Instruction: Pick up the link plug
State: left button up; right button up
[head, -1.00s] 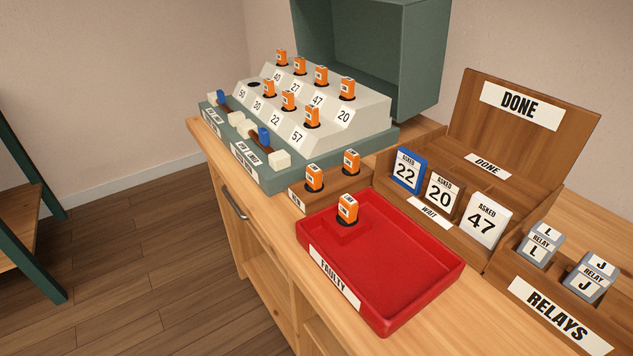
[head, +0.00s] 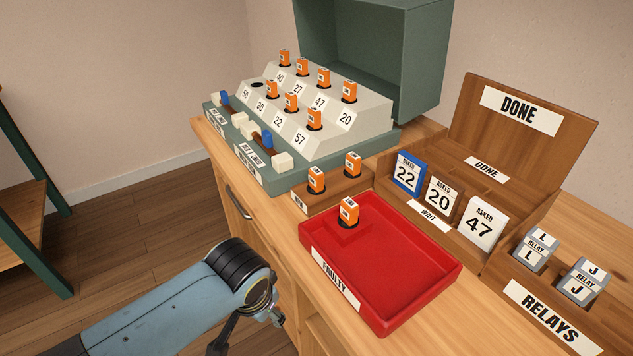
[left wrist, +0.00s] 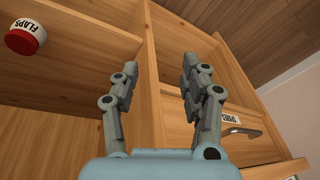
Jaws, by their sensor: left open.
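No part is legibly marked as the link plug, so I cannot tell which one it is. Orange plugs stand in the stepped white board, such as the one by 57 (head: 314,118). Two more orange plugs (head: 316,180) stand in a wooden block, and one orange plug (head: 349,211) is in the red FAULTY tray (head: 405,299). Blue pieces (head: 267,139) sit beside brown bars on the green base. My left gripper (left wrist: 158,72) is open and empty, with the cabinet front behind its fingers. In the head view its arm is low, left of the cabinet. My right gripper is not in view.
A wooden box (head: 480,269) holds ASKED cards, with its DONE lid up. A RELAYS holder (head: 500,293) has two grey relays. A green cabinet (head: 425,60) stands behind the board. A red-and-white FLAPS item (left wrist: 25,37) is on the cabinet shelf.

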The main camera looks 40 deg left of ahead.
pick_arm(q)
jog(key=w+r+n, duration=0.3)
jog(key=r, duration=1.6)
jog(key=n+y, duration=0.3)
jog(key=n, duration=0.6)
send_near(317, 172)
jog(key=shift+g, duration=0.4)
jog(key=x, duration=0.6)
jog(key=shift+w+d, duration=0.35)
jog(key=x, duration=0.5)
jog(key=shift+a, duration=0.35)
jog(key=shift+r, duration=0.1)
grip_shut()
